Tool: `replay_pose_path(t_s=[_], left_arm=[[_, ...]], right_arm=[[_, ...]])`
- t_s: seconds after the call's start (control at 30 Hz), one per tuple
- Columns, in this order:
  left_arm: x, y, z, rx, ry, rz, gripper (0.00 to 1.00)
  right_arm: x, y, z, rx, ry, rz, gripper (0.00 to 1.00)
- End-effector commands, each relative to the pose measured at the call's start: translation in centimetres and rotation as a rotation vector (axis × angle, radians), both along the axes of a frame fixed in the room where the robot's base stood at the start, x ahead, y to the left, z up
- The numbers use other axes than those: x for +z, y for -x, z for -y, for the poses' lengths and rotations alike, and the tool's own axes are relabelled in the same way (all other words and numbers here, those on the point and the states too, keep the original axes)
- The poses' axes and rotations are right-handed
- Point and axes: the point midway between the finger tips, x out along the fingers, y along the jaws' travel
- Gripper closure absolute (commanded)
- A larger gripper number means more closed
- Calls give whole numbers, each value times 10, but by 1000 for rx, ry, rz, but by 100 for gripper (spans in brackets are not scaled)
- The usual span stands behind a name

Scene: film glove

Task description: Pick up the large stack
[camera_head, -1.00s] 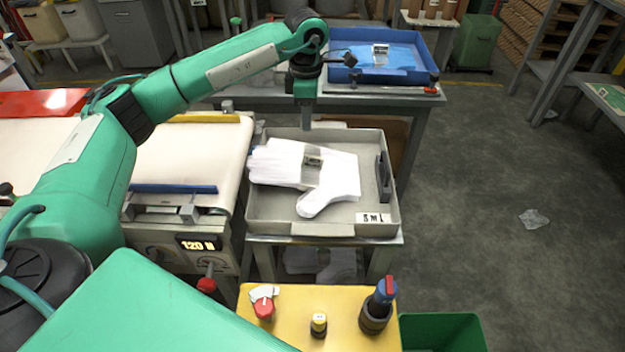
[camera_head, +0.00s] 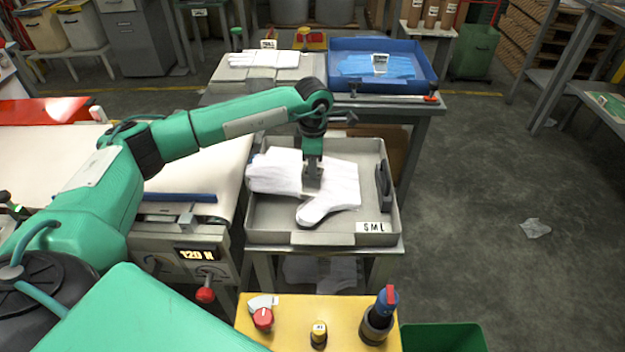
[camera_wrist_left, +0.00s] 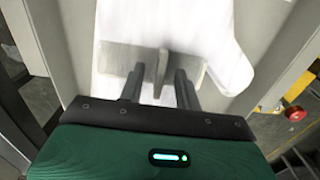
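A stack of white gloves (camera_head: 335,185) lies in the grey tray (camera_head: 272,238), which has an "S M L" label on its front right. A grey band or clip crosses the stack; in the wrist view its flat plate (camera_wrist_left: 119,57) has an upright fin (camera_wrist_left: 163,72). My left gripper (camera_head: 312,186) points down over the middle of the stack. In the wrist view its two fingers (camera_wrist_left: 158,86) are apart, one on each side of the fin. Whether they touch it I cannot tell. My right gripper is not in view.
Behind, a table holds a blue tray (camera_head: 432,73) with a blue banded stack (camera_head: 376,66) and a second white stack (camera_head: 265,60). A dark upright piece (camera_head: 384,182) stands inside the grey tray's right side. A yellow control panel (camera_head: 290,335) is in front. Floor at right is mostly open.

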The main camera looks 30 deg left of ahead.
Motion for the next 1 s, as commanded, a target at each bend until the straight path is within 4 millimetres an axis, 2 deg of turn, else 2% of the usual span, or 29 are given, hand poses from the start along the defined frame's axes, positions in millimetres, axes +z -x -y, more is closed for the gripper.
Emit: replay_pose_path(t_s=[0.1,0.3,0.5,0.83,1.0], left_arm=[[-14,0,-1,2,-1,-2,66],[-14,0,-1,1,-1,0,66],[-14,0,-1,1,-1,0,100],[-13,0,-1,1,-1,0,100],[-3,0,-1,1,0,1,100]], right_arm=[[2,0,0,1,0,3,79],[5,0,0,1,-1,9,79],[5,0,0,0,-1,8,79],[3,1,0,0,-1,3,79],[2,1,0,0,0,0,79]])
